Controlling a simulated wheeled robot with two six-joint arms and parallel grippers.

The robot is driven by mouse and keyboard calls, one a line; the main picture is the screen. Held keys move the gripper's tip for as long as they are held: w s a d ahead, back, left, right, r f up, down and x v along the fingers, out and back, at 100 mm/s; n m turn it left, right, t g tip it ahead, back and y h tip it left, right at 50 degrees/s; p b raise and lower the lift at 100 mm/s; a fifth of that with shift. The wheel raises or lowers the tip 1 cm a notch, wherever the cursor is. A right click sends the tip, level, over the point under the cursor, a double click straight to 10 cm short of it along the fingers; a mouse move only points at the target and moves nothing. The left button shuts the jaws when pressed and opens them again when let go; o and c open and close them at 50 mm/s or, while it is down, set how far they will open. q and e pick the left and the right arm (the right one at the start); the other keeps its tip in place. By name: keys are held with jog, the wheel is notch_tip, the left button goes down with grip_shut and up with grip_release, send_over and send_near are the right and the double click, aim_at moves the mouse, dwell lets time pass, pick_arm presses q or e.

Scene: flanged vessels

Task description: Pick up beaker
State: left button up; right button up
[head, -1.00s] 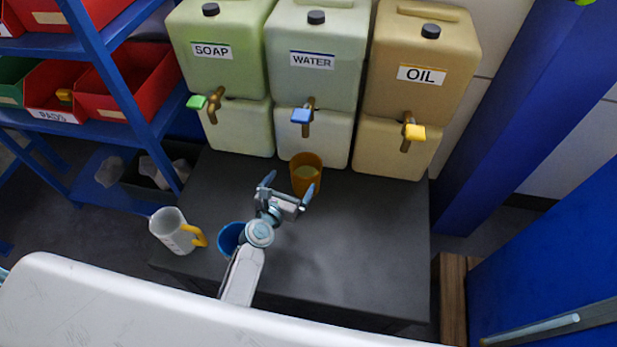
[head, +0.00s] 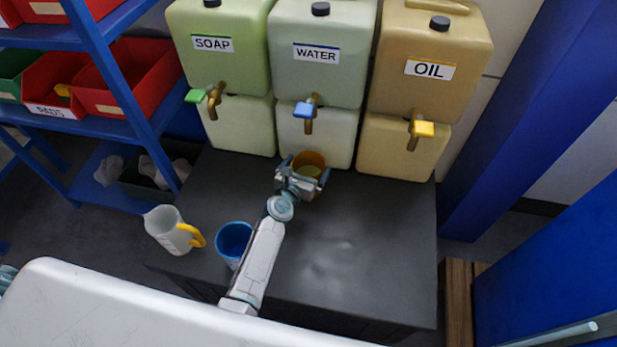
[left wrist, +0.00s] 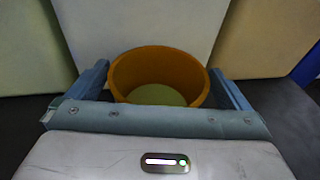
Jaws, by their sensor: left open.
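An orange beaker (head: 309,160) stands upright on the dark table under the WATER container's tap, with pale yellow-green stuff inside. In the left wrist view the beaker (left wrist: 158,66) sits between the two fingers. My left gripper (head: 305,174) is open, with one finger on each side of the beaker; it also shows in the left wrist view (left wrist: 158,88). Whether the fingers touch the beaker I cannot tell. Part of the beaker's near side is hidden behind the gripper. My right gripper is not in view.
A blue cup (head: 233,240) stands beside my left arm. A clear jug (head: 168,230) with a yellow handle is at the left. The SOAP (head: 222,60), WATER (head: 320,75) and OIL (head: 425,90) containers line the back. The table's right side (head: 390,240) is clear.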

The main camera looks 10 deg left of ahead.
pick_arm(q)
jog(key=shift+x, duration=0.85)
jog(key=c, duration=1.8)
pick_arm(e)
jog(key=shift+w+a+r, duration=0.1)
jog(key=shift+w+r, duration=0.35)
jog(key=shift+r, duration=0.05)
